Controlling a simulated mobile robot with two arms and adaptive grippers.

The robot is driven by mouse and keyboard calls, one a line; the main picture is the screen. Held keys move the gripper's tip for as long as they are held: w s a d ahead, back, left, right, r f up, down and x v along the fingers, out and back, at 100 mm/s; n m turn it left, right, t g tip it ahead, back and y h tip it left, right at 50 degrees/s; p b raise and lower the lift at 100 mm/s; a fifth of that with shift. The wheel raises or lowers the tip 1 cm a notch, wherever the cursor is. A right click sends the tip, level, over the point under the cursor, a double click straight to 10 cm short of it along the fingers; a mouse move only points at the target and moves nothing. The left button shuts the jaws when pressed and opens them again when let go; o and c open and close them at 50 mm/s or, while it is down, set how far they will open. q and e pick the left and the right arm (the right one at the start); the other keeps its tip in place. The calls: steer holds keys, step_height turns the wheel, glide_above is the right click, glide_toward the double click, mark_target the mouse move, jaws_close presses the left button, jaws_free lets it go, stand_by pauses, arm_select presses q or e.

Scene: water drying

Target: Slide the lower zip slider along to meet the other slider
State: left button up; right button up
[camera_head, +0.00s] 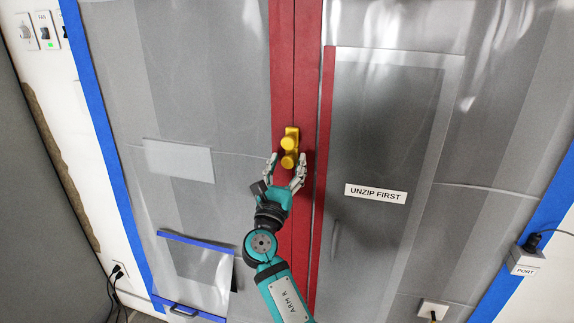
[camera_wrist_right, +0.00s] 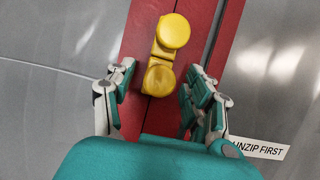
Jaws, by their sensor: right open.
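Two yellow zip sliders with round knobs sit one above the other on the red zip band (camera_head: 284,60). The upper slider (camera_head: 292,132) and the lower slider (camera_head: 289,161) are very close; I cannot tell if they touch. My right gripper (camera_head: 285,160) is open, with one finger on each side of the lower slider. The right wrist view shows the upper slider (camera_wrist_right: 173,31) beyond the fingertips and the lower slider (camera_wrist_right: 158,78) between the fingers of the gripper (camera_wrist_right: 158,85), with gaps on both sides. My left gripper is not in view.
Grey plastic sheeting (camera_head: 230,60) hangs around the band, edged with blue tape (camera_head: 100,130). A red-edged panel (camera_head: 390,120) bearing an "UNZIP FIRST" label (camera_head: 376,194) is at right. A port box (camera_head: 525,262) is at lower right. The space around the gripper looks clear.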

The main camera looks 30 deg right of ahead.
steer(key=shift+s+a+f, duration=0.1)
steer(key=v, duration=1.1)
steer(key=shift+s+a, duration=0.25)
steer(key=shift+s, duration=0.05)
steer(key=shift+f, duration=0.15)
